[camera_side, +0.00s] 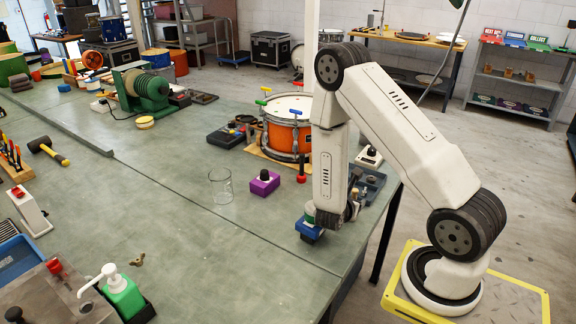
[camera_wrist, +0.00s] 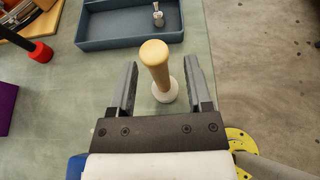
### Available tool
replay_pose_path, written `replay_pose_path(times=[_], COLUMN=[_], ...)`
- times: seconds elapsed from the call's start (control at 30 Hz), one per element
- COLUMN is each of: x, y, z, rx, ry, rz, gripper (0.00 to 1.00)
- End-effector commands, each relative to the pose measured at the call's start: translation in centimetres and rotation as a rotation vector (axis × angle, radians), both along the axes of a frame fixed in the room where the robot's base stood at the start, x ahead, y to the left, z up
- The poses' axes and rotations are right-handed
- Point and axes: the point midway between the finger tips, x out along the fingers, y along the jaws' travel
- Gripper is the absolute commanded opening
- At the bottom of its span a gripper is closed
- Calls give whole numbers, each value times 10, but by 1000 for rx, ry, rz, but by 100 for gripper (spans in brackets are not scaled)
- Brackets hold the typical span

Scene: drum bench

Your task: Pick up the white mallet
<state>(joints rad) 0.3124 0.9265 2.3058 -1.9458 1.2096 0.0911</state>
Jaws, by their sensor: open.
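The white mallet (camera_wrist: 161,72) stands upright on its white head in the wrist view, with its pale wooden handle pointing up toward the camera. My gripper (camera_wrist: 160,80) is open, with one finger on each side of the mallet in this view. Gaps show between the fingers and the handle, and I see no contact. In the side view my gripper (camera_side: 346,213) is low over the bench near its right edge, largely hidden by my arm. I cannot make out the white mallet there.
A grey-blue tray (camera_wrist: 108,39) lies just beyond the mallet. A red-and-black piece (camera_side: 301,175), a purple box (camera_side: 264,184) and a glass beaker (camera_side: 221,187) stand to the left. An orange drum (camera_side: 286,128) is behind. The bench's front middle is mostly clear.

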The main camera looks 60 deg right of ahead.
Motion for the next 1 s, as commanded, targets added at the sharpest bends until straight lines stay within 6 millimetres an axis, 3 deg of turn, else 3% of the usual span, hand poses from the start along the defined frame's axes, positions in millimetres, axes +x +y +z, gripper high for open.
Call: replay_pose_path(times=[0.3, 0.87, 1.0], x=[0, 1, 1], y=[-25, -26, -26], z=[-10, -11, -11], rx=[0, 0, 0], ry=[0, 0, 0], rz=[-1, 0, 0], gripper=[64, 64, 20])
